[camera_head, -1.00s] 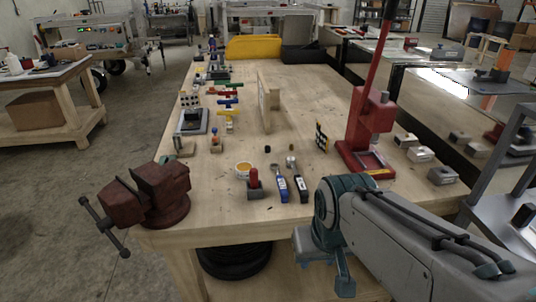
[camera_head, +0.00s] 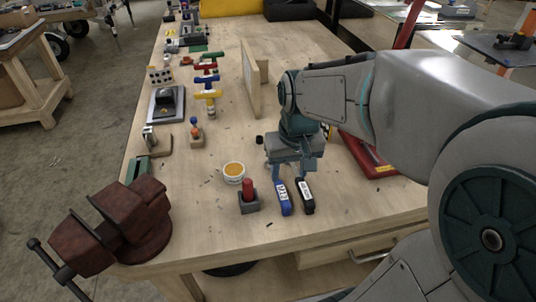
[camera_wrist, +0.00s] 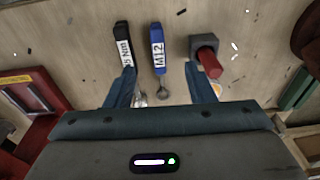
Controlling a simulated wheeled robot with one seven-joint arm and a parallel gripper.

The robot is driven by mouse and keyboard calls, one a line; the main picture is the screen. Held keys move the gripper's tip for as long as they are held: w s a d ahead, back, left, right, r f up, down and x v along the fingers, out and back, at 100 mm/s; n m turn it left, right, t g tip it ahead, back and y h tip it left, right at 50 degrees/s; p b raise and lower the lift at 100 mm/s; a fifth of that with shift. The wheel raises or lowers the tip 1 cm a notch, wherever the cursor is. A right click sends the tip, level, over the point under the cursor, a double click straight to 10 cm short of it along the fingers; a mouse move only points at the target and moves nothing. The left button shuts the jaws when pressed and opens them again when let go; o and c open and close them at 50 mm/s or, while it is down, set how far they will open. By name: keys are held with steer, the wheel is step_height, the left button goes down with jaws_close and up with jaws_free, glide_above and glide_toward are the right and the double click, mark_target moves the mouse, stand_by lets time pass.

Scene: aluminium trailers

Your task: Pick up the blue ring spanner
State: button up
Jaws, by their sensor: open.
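The blue ring spanner (camera_head: 283,198) lies flat on the wooden workbench, with a white label on its handle. In the wrist view its blue handle (camera_wrist: 160,60) lies between my two fingers, and its metal end points toward my palm. My gripper (camera_head: 291,176) is open and empty over the spanner's far end, which it partly hides in the head view. In the wrist view the gripper (camera_wrist: 160,88) has one finger on each side of the spanner's line. I cannot tell the height of the fingertips above the bench.
A black-handled tool (camera_head: 305,196) lies close beside the spanner on its right. A grey block with a red knob (camera_head: 248,196) stands on its left. A tub of orange stuff (camera_head: 234,172), a red vise (camera_head: 112,225) and an upright wooden board (camera_head: 250,80) are also on the bench.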

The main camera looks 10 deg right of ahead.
steer(key=g, duration=0.1)
glide_above(281, 189)
steer(key=f, duration=0.1)
steer(key=f+p, duration=0.1)
steer(key=f, duration=0.7)
steer(key=shift+w+f, duration=0.1)
steer(key=shift+w, duration=0.1)
steer(key=shift+s+f, duration=0.15)
steer(key=shift+f, duration=1.25)
steer(key=shift+s+f, duration=0.1)
steer(key=shift+f, duration=1.25)
jaws_close()
